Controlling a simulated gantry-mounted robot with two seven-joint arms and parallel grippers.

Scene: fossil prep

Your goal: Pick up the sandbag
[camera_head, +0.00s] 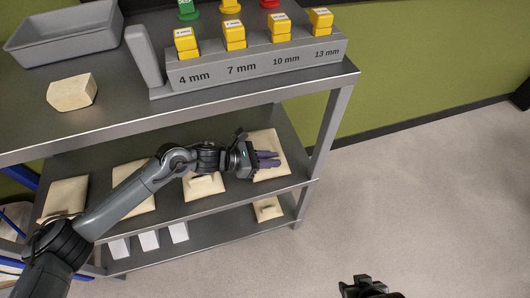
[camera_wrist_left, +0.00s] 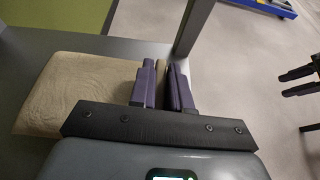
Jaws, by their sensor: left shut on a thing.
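The sandbag (camera_head: 271,143) is a flat beige pad at the right end of the middle shelf. It also fills the left of the left wrist view (camera_wrist_left: 75,88). My left gripper (camera_head: 268,159) is over it, with purple fingers shut on a thin beige upright part. That part shows between the fingers in the left wrist view (camera_wrist_left: 162,76). The fingers hide some of the bag, and I cannot tell whether it is clear of the shelf. My right gripper (camera_head: 366,287) is dark, at the bottom edge of the head view, away from the shelves.
Other beige pads lie along the middle shelf (camera_head: 237,203). A rack (camera_head: 255,70) with yellow-topped tools, a grey tray (camera_head: 65,45) and a beige block (camera_head: 72,92) stand on the top. A shelf post (camera_head: 327,130) is close right of the left gripper. The floor (camera_head: 430,180) is clear.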

